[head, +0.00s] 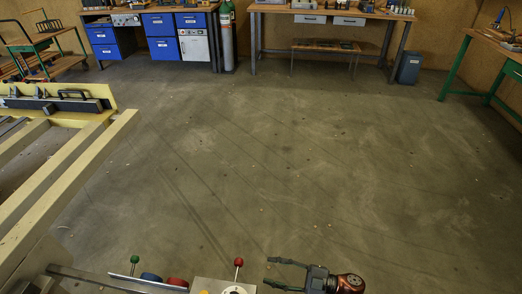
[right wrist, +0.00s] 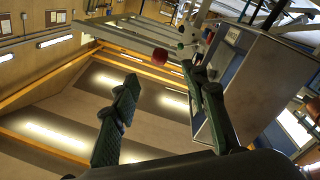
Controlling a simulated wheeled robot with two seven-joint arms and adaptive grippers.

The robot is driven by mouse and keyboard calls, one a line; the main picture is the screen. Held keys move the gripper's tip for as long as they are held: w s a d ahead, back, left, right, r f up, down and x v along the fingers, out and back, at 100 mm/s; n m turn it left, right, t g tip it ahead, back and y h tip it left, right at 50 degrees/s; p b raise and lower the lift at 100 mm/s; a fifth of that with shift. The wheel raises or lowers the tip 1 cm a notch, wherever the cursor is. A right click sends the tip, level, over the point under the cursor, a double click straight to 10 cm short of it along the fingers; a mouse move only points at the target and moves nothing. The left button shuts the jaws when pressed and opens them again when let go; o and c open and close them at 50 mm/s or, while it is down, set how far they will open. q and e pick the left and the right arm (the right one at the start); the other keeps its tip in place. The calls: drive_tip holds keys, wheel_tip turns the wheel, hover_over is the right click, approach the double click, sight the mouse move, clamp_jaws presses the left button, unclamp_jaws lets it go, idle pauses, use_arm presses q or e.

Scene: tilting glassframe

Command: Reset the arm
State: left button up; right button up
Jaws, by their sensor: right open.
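My right gripper (head: 285,274) is at the bottom of the head view, right of centre, with its two fingers pointing left. It is open and nothing shows between the fingers. In the right wrist view the two dark green fingers of the right gripper (right wrist: 165,115) stand apart, with ceiling and lights behind them. A red-knobbed lever (head: 238,263) stands just left of the fingertips in the head view, apart from them. My left gripper is in neither view.
A machine panel with a green-knobbed lever (head: 134,260) and red button (head: 177,282) lies at the bottom. A yellow frame (head: 60,185) fills the left side. Workbenches (head: 335,14), a gas cylinder (head: 227,40) and a bin (head: 409,68) stand at the back. The middle floor is clear.

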drive_tip(key=s+d+f+m+t+h+b, duration=0.3)
drive_tip(key=s+d+f+m+t+h, duration=0.4)
drive_tip(key=s+d+f+m+h, duration=0.7)
use_arm(q)
drive_tip(key=p, duration=0.3)
use_arm(e)
drive_tip(key=s+d+f+m+g+h, duration=0.1)
drive_tip(key=s+f+m+g, duration=0.2)
drive_tip(key=s, duration=1.2)
drive_tip(key=s+d+f+m+g+h, duration=0.1)
drive_tip(key=s+f+g, duration=0.4)
drive_tip(key=s, duration=1)
drive_tip(key=shift+s+d+f+m+g, duration=0.15)
drive_tip(key=shift+s+d+m+g, duration=0.35)
drive_tip(key=shift+m+g, duration=0.7)
use_arm(q)
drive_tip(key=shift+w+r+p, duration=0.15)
drive_tip(key=shift+p, duration=0.85)
use_arm(e)
drive_tip(key=shift+w+d, duration=0.15)
drive_tip(key=shift+w, duration=0.2)
